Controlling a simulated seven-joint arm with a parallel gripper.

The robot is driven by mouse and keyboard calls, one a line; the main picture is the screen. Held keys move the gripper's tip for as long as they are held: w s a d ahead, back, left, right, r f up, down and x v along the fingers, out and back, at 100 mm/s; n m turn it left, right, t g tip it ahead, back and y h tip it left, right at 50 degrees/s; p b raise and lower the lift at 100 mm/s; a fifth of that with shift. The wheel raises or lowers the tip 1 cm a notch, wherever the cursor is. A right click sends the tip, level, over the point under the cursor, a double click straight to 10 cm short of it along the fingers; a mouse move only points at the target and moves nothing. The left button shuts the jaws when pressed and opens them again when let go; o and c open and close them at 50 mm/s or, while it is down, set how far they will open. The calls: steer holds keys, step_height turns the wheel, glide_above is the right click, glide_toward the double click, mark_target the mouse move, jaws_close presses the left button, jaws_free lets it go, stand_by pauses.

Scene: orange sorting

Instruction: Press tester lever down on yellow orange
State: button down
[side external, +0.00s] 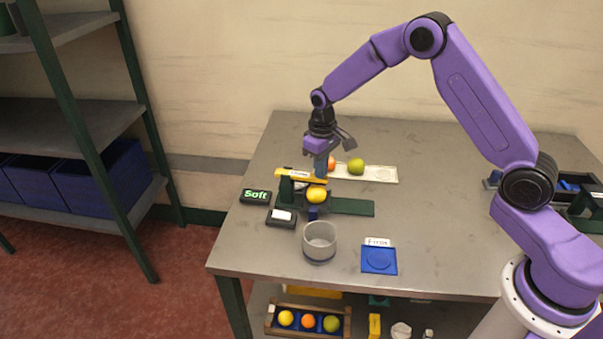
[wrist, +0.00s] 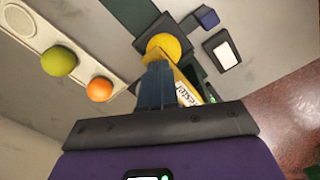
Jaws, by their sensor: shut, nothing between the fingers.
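The yellow orange (side external: 316,194) sits in the green-based tester (side external: 348,207), under its yellow lever (side external: 301,176). The orange also shows in the wrist view (wrist: 164,46), beside the labelled lever (wrist: 184,91). My gripper (side external: 321,170) is shut and empty, pointing down at the lever just behind the orange. In the wrist view its closed fingers (wrist: 157,84) cover part of the lever. I cannot tell for sure whether the fingertips touch the lever. A display reading "Soft" (side external: 256,196) stands left of the tester.
A white tray (side external: 382,174) behind the tester holds a green fruit (side external: 356,165) and an orange one (side external: 331,163). A grey cup (side external: 319,242) and a blue pad (side external: 379,261) with a label lie in front. A small black device (side external: 281,218) lies left of the tester.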

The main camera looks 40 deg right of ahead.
steer(key=shift+r, duration=3.4)
steer(key=s+a+r+n, duration=0.2)
steer(key=s+a+r, duration=0.1)
steer(key=s, duration=0.6)
steer(key=s+a+r+n, duration=0.3)
steer(key=s+r, duration=0.1)
steer(key=s, duration=0.5)
steer(key=s+d+n, duration=0.2)
steer(key=s, duration=0.8)
steer(key=s+d+n, duration=0.2)
steer(key=s+d, duration=0.1)
steer(key=s, duration=0.7)
steer(key=shift+d+n, duration=0.3)
steer(key=shift+d, duration=0.05)
